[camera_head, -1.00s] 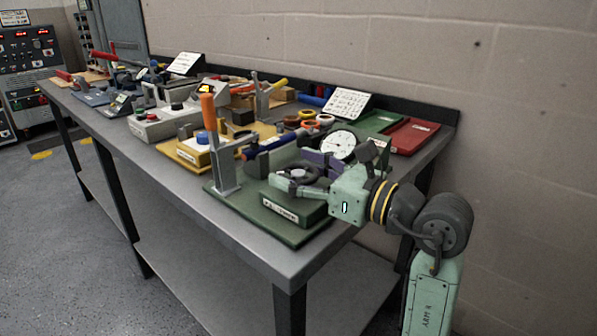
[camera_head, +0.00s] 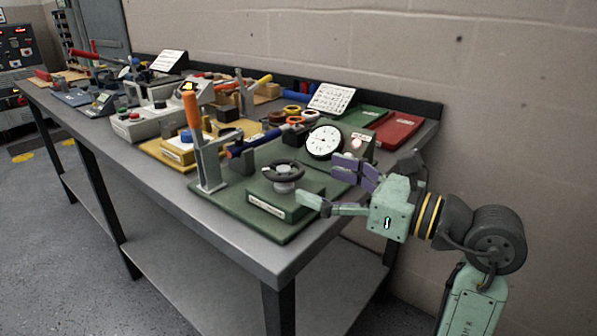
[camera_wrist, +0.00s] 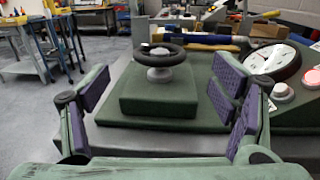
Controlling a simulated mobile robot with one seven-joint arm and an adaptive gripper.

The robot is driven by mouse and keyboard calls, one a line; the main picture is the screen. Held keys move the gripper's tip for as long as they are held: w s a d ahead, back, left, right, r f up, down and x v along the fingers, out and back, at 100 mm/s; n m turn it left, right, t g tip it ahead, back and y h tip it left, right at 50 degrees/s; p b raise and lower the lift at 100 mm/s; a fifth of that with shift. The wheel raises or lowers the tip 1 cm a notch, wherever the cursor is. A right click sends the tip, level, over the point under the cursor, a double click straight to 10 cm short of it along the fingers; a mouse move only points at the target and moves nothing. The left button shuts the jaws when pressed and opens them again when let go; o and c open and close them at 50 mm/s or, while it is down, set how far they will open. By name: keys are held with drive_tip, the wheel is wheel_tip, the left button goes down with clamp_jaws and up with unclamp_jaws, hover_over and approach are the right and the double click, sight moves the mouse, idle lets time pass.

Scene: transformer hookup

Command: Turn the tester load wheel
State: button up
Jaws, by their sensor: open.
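The load wheel (camera_head: 284,173) is a small black handwheel on a silver hub, mounted on a green box on a green base plate (camera_head: 240,216). It also shows in the wrist view (camera_wrist: 160,55), upright on its box (camera_wrist: 160,92) and unobstructed. My gripper (camera_head: 335,186) is open and empty, to the right of the wheel. In the wrist view its purple-padded fingers (camera_wrist: 160,100) stand wide apart, with the wheel beyond and between them, not touched. A round white dial gauge (camera_head: 324,142) stands behind the wheel; it also shows in the wrist view (camera_wrist: 272,62).
An orange-handled lever on a metal post (camera_head: 207,150) stands left of the wheel. A blue-handled tool (camera_head: 258,141) lies behind it. The bench's front edge (camera_head: 200,228) is clear.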

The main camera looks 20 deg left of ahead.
drive_tip(key=v, duration=0.3)
drive_tip(key=shift+s+d, duration=0.1)
drive_tip(key=shift+d, duration=0.25)
idle(1.0)
